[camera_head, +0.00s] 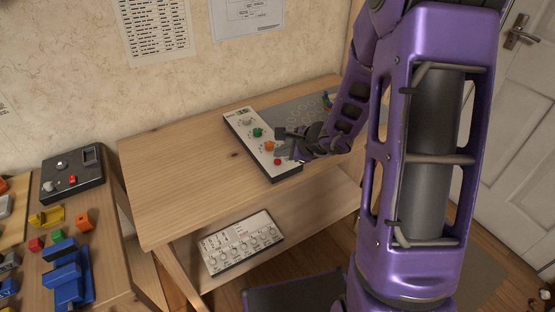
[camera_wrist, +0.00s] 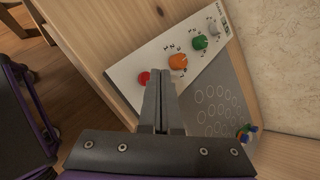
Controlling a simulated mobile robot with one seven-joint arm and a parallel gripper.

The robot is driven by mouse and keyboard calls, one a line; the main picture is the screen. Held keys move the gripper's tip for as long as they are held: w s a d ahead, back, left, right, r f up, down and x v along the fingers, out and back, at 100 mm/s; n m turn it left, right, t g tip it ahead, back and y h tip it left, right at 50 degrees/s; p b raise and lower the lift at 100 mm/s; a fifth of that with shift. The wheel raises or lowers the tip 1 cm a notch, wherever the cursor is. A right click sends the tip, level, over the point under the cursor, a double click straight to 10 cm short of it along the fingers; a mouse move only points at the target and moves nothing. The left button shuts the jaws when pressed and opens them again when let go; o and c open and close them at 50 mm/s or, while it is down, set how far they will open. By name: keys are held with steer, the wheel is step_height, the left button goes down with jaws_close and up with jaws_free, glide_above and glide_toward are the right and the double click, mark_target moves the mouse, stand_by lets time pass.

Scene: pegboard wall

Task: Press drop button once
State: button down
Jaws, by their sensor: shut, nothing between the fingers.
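A white control panel (camera_head: 243,128) with a dark edge lies on the wooden table. It carries a red button (camera_head: 278,162), an orange knob (camera_head: 269,146), a green knob (camera_head: 257,132) and a grey knob (camera_head: 246,121). My gripper (camera_head: 281,142) is shut and empty, above the panel's right edge near the orange knob and red button. In the wrist view the closed fingers (camera_wrist: 163,75) point between the red button (camera_wrist: 144,78) and the orange knob (camera_wrist: 178,62). Contact cannot be told. The labels are too small to read, so I cannot tell which control is the drop button.
A grey sheet with circles (camera_wrist: 215,95) lies beside the panel, with a small coloured object (camera_wrist: 246,132) on it. A second panel (camera_head: 240,240) sits on the lower shelf. A black box (camera_head: 72,174) and coloured blocks (camera_head: 66,270) stand at left. The table's left half is clear.

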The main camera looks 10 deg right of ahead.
mark_target(281, 165)
step_height(281, 165, up, 5)
steer(key=p, duration=0.3)
stand_by(0.4)
stand_by(0.6)
